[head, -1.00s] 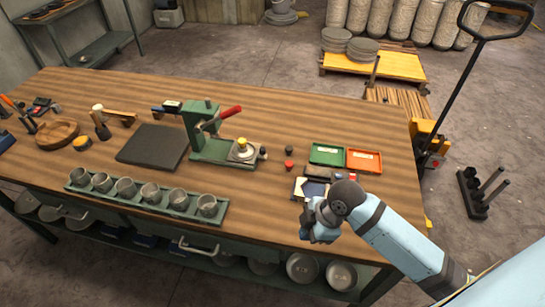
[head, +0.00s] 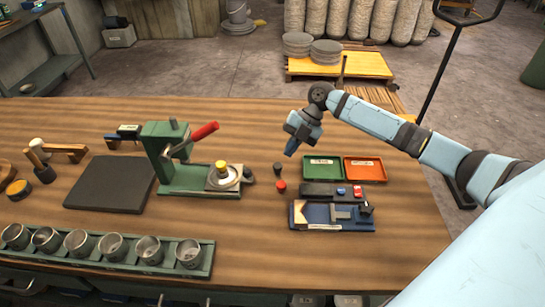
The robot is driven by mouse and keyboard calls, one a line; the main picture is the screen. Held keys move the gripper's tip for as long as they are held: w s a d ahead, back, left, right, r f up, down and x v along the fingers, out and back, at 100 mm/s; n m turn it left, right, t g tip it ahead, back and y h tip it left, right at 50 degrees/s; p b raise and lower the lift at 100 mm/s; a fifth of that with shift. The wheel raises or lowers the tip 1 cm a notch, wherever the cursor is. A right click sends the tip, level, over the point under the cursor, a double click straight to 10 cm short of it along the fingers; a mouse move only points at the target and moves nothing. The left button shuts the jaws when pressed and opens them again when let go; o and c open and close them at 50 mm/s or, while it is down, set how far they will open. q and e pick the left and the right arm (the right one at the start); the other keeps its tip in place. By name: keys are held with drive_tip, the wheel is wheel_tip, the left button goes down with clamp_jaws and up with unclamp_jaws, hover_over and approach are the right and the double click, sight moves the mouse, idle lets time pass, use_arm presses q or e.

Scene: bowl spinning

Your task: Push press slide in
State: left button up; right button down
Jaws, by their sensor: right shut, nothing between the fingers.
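The green press (head: 168,150) with a red lever handle (head: 205,131) stands on the wooden bench left of centre. On the right end of its base, its slide (head: 224,178) carries a round metal plate with a yellow piece (head: 221,168) on top. My right gripper (head: 291,151) is shut and empty. It points down above the bench, to the right of the press and apart from it, near a small dark knob (head: 277,168) and a red one (head: 280,186). My left gripper is not in view.
A green tray (head: 309,181) and an orange tray (head: 365,181) lie under and right of my gripper. A blue fixture (head: 330,226) lies in front of them. A rack (head: 207,265) of metal cups lines the front left; a dark mat (head: 112,208) lies beside the press.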

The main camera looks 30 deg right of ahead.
drive_tip(key=p+x, duration=0.1)
drive_tip(key=x, duration=0.7)
drive_tip(key=shift+s+a+f, duration=0.1)
drive_tip(key=shift+a+f, duration=0.15)
drive_tip(key=shift+a, duration=0.1)
drive_tip(key=shift+w+a+p, duration=0.45)
drive_tip(key=shift+w+a, duration=0.35)
drive_tip(key=shift+a, duration=0.15)
drive_tip(key=shift+w+a, duration=0.4)
drive_tip(key=shift+a, duration=0.2)
drive_tip(key=shift+w+f, duration=0.1)
